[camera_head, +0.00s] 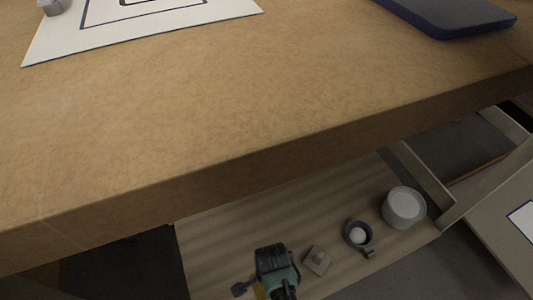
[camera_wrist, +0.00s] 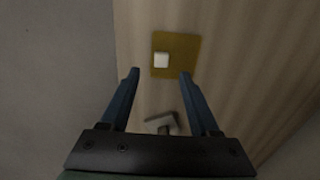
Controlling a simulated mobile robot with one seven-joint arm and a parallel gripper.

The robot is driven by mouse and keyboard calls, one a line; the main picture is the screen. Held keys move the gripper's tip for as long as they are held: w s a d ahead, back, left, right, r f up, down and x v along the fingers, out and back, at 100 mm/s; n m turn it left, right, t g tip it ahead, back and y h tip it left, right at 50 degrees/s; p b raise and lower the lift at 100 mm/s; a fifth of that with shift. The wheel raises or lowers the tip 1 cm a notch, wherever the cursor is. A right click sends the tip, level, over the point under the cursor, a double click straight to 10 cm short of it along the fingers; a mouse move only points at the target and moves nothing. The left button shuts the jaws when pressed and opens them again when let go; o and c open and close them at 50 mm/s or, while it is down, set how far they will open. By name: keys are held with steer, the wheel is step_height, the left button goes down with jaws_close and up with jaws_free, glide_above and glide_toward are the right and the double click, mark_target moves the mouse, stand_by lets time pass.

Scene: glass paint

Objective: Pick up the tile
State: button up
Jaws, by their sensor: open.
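A flat yellow square tile (camera_wrist: 188,55) with a pale block-shaped knob (camera_wrist: 161,60) lies on the wooden board in the wrist view. In the head view only a sliver of yellow (camera_head: 258,291) shows beside my gripper.
The wooden board (camera_head: 225,240) lies below the brown tabletop (camera_head: 180,115), whose front edge overhangs it. A dark cup (camera_head: 352,228) with a handle and a round pale container (camera_head: 404,207) stand right of the grey tile. A framed sheet and a blue pad lie on the tabletop.

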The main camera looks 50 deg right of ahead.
steer(key=shift+w+a+f+b, duration=0.1)
steer(key=shift+w+f+b, duration=0.05)
steer(key=shift+f+b, duration=2.45)
jaws_close()
